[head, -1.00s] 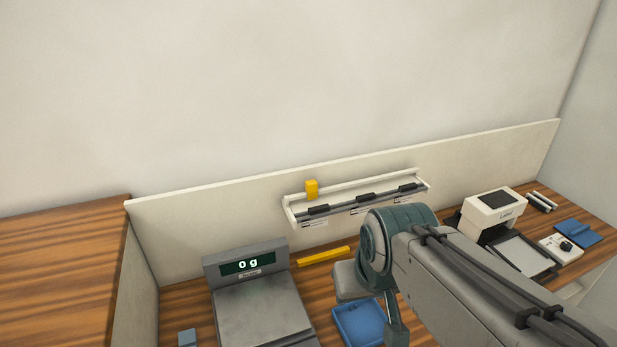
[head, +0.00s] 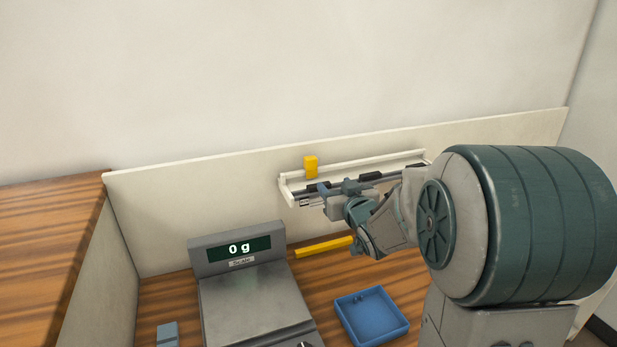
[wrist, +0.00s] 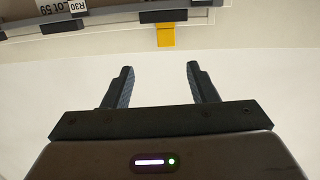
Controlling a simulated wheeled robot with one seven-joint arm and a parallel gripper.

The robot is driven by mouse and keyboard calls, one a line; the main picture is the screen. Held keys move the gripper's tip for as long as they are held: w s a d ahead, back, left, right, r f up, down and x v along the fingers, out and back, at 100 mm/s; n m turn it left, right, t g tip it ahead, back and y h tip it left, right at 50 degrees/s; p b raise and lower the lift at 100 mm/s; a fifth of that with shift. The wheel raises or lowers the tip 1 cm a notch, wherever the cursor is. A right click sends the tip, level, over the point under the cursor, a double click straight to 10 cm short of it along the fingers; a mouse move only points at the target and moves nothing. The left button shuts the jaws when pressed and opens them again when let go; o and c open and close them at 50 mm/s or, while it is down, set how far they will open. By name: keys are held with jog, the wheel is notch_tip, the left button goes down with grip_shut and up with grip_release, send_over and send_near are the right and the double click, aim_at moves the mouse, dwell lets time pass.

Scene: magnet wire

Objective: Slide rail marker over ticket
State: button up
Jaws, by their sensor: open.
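The yellow rail marker (head: 310,166) sits on the upper bar of the white wall rail (head: 284,190), near its left end. In the wrist view the yellow marker (wrist: 166,36) shows beyond and between my open fingers, apart from them. My gripper (head: 332,190) is in front of the rail, just right of and below the marker in the head view; its fingers (wrist: 160,72) are spread and empty in the wrist view. A ticket (head: 305,202) hangs at the rail's left end. My arm hides the rail's right part and any tickets there.
A grey scale (head: 250,300) reading 0 g stands below left of the rail. A yellow bar (head: 324,247) and a blue tray (head: 371,316) lie on the wooden bench. A low pale panel (head: 200,215) backs the bench.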

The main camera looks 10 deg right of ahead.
aim_at(312, 164)
jog(key=shift+t+y, duration=0.4)
jog(key=shift+y, duration=0.1)
jog(key=w+a, duration=0.1)
jog(key=w, duration=0.3)
jog(key=w+a+p, duration=0.1)
jog(key=w, duration=0.4)
jog(key=w+a+f, duration=0.1)
jog(key=w, duration=0.4)
jog(key=shift+w+p, duration=0.25)
jog(key=shift+p, duration=0.1)
grip_shut()
jog(key=w+d, duration=0.1)
jog(key=d, duration=0.4)
jog(key=w+d+p, duration=0.1)
jog(key=d, duration=0.4)
jog(key=w+d, duration=0.1)
jog(key=d, duration=0.4)
jog(key=shift+d, duration=0.4)
grip_release()
jog(key=shift+s, duration=0.1)
